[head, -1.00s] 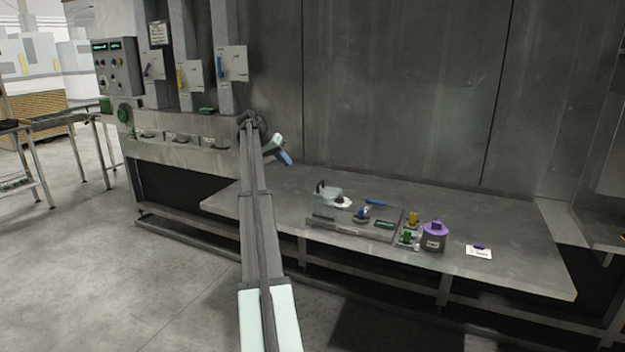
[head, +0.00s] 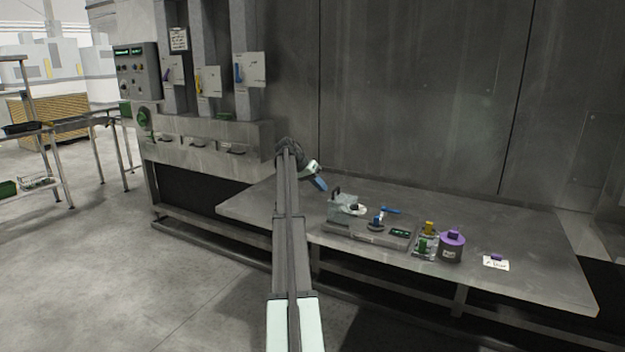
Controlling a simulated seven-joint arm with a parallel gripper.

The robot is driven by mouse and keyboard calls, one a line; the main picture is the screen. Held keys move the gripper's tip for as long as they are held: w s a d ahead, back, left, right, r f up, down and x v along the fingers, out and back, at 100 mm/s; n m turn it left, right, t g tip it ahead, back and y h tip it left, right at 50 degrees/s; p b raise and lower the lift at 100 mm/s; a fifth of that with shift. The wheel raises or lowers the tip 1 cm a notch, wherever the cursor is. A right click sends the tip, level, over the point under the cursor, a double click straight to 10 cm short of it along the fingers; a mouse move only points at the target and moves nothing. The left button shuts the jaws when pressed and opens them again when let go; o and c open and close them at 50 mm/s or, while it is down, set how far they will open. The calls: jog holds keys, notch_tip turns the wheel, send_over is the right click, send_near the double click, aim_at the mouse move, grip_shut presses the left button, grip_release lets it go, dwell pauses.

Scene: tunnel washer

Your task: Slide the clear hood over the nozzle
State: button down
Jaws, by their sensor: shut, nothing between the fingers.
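The clear hood (head: 343,208) is a small, greyish see-through box with a dark handle on top. It stands at the left end of a grey device (head: 368,233) on the bench. A pale round part shows at the hood's right side; I cannot tell whether it is the nozzle. My gripper (head: 319,184), with blue fingers, is shut and empty. In the picture it is up and to the left of the hood, apart from it. My arm comes up from the bottom of the view.
The device carries a blue knob (head: 377,222) and a small display (head: 399,232). A blue tool (head: 391,210) lies behind it. To the right are small green and yellow items (head: 424,245), a purple-topped pot (head: 452,247) and a label card (head: 496,262). The bench's (head: 540,265) right part is clear.

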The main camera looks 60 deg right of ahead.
aim_at(351, 200)
jog(key=shift+s+a+r, duration=0.1)
jog(key=shift+s+r, duration=0.15)
jog(key=shift+s, duration=0.6)
jog(key=shift+s+r, duration=0.2)
jog(key=shift+s, duration=0.6)
jog(key=shift+s, duration=0.1)
jog(key=s, duration=1.4)
jog(key=shift+s, duration=0.15)
jog(key=w, duration=0.5)
jog(key=shift+f, duration=0.2)
jog(key=v, duration=0.9)
jog(key=shift+a+r, duration=0.25)
